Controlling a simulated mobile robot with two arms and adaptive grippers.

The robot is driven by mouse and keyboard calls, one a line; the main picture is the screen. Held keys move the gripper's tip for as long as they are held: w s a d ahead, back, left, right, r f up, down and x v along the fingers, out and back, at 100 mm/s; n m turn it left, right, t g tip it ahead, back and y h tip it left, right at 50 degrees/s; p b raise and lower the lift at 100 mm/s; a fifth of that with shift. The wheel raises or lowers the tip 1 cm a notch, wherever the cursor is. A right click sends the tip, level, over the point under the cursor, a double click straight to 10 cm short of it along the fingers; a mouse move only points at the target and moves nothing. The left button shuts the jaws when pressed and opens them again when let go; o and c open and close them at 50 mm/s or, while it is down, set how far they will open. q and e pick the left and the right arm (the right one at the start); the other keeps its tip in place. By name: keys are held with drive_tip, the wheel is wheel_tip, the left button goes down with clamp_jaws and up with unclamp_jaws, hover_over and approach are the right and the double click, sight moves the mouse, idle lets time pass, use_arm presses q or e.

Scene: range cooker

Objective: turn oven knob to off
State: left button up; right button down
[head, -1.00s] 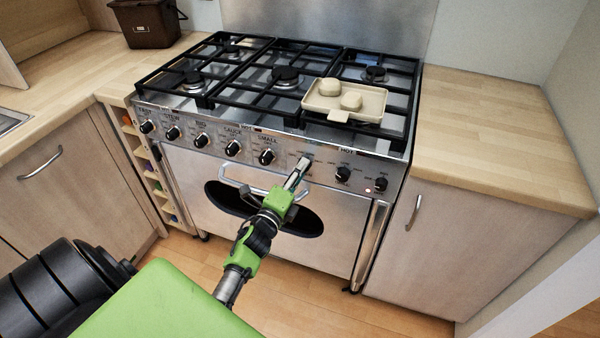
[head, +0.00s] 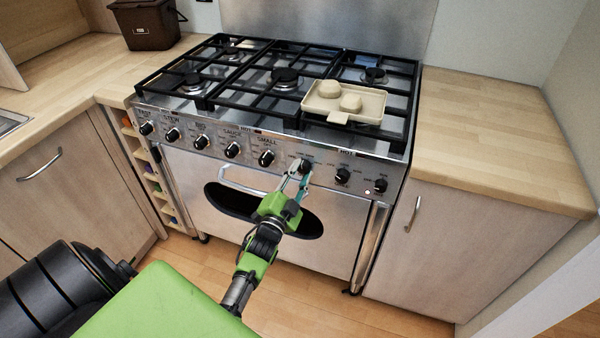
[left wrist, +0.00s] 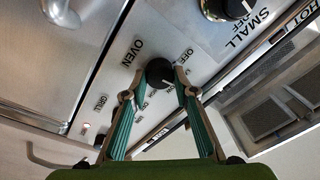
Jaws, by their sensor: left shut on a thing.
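The oven knob (head: 305,166) is a black knob on the steel front panel of the cooker. In the left wrist view the same knob (left wrist: 159,73) sits beside the "OVEN" and "OFF" lettering. My left gripper (head: 300,171) has its fingertips on either side of the knob and is shut on it. The left wrist view shows the teal fingers (left wrist: 160,84) flanking it. The exact direction of the knob's pointer is hard to tell. My right gripper is in neither view.
Black knobs line the panel, including the "SMALL" knob (head: 266,159) to the left and another knob (head: 342,175) to the right. A horizontal oven handle (head: 240,183) runs below. A cream tray (head: 318,101) with two rounded pieces rests on the hob grates.

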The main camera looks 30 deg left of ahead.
use_arm(q)
drive_tip(key=n+y+p, duration=0.1)
drive_tip(key=n, duration=0.6)
drive_tip(key=n+p, duration=0.1)
drive_tip(key=n, duration=0.5)
drive_tip(key=shift+d+g+p, duration=0.15)
drive_tip(key=shift+g+p, duration=0.25)
drive_tip(key=shift+f, duration=0.1)
drive_tip(key=o, duration=1.1)
drive_tip(key=v, duration=1.2)
drive_tip(key=shift+d, duration=0.15)
